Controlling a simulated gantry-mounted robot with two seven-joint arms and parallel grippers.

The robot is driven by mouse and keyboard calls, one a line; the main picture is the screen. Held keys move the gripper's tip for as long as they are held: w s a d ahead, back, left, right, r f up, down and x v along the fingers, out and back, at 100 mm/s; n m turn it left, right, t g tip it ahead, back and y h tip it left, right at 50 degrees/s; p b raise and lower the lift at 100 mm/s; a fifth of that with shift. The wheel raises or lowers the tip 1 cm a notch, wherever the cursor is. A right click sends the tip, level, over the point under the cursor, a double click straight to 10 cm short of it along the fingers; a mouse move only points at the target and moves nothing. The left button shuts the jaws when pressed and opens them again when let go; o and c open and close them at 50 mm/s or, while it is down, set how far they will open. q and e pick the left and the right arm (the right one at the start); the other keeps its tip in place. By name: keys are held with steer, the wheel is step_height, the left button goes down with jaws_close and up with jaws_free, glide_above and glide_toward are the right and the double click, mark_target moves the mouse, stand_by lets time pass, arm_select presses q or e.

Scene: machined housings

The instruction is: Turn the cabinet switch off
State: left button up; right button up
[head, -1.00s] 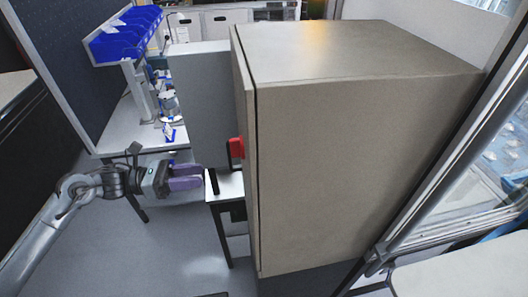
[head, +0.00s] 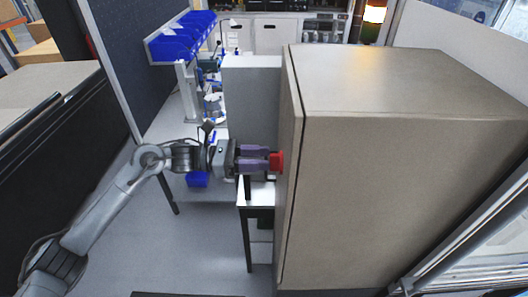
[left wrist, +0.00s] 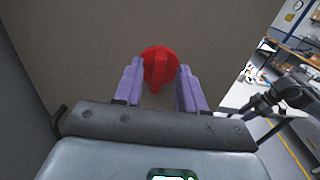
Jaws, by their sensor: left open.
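The cabinet (head: 400,190) is a large beige box on the right in the head view. Its switch (head: 276,161) is a red knob on the cabinet's left-facing front. In the left wrist view the red switch (left wrist: 159,66) is a round disc with a raised handle bar, which looks close to upright. My left gripper (head: 267,158) has purple fingers and is open. Its fingertips are at the switch. In the left wrist view the fingers stand on either side of the handle; I cannot tell whether they touch it. My right gripper is not seen in the head view.
A white-topped table (head: 258,194) stands below the gripper beside the cabinet. A grey panel (head: 251,95) stands behind. Blue bins (head: 182,38) sit on a rack at the back left. A blue box (head: 197,179) is below my left arm.

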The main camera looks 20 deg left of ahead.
arm_select(q)
steer(key=shift+w+d, duration=0.25)
steer(key=shift+d, duration=0.45)
jaws_close()
